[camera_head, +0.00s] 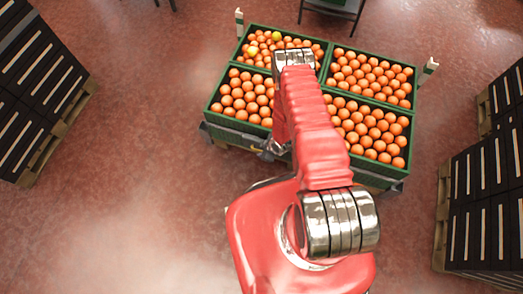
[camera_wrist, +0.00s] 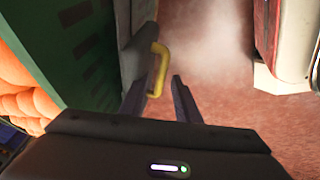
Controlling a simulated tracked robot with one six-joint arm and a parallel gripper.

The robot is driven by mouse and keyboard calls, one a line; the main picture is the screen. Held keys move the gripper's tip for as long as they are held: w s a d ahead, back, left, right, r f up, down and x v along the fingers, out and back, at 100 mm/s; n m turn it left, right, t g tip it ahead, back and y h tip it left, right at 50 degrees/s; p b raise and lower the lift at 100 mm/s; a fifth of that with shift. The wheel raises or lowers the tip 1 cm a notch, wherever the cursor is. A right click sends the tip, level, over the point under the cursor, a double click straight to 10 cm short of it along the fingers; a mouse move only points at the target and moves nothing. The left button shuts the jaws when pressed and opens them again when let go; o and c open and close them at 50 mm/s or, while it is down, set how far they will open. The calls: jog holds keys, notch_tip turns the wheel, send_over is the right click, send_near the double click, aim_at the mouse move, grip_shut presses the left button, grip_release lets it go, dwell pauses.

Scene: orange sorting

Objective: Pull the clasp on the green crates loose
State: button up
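The green crates (camera_head: 243,126) stand together on a pallet, filled with oranges, in the head view. A green crate wall (camera_wrist: 85,50) fills the left of the wrist view. A yellow clasp handle (camera_wrist: 158,66) sits on a grey part beside that wall. My gripper (camera_wrist: 157,90) is open, its two dark fingers apart. The lower end of the yellow handle shows between the fingertips; I cannot tell whether either finger touches it. In the head view my red arm covers the middle of the crates, and the clasp cannot be made out there.
Stacks of black crates on pallets stand at the left (camera_head: 40,95) and right (camera_head: 485,200). A pale-edged object (camera_wrist: 287,45) is at the right of the wrist view. Two short posts rise behind the green crates. Reddish floor (camera_head: 130,200) is clear left of the crates.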

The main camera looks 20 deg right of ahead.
grip_shut()
dwell(0.3)
